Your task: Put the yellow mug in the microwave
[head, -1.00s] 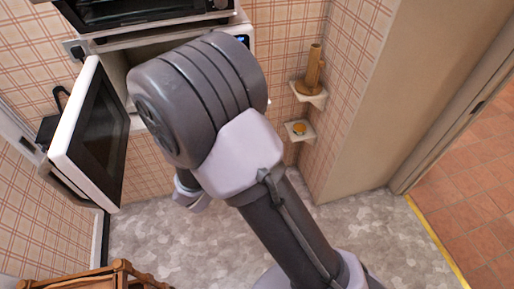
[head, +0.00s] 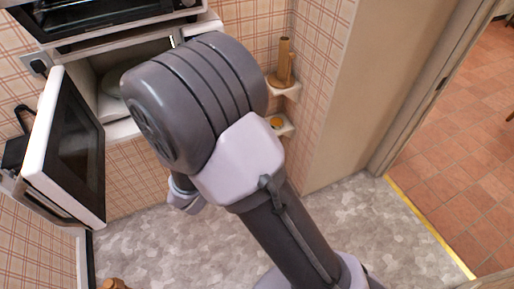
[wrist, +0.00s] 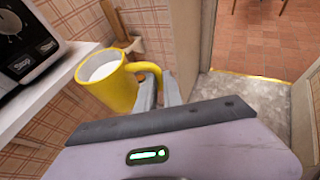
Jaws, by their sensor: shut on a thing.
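The yellow mug (wrist: 105,88) is in the wrist view, held by its handle and roughly upright, with a pale inside. My gripper (wrist: 158,92) is shut on the mug's handle. The microwave (head: 112,84) is at the upper left in the head view, with its white-framed door (head: 66,150) swung wide open to the left. Part of its pale cavity shows; my arm covers the right side. The mug and my gripper's fingers are hidden behind my arm in the head view.
A black oven (head: 110,22) sits above the microwave. Corner shelves hold a wooden holder (head: 284,62) and a small orange thing (head: 277,122). In the wrist view, a dark control panel (wrist: 28,40) stands on a white shelf (wrist: 50,88) left of the mug.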

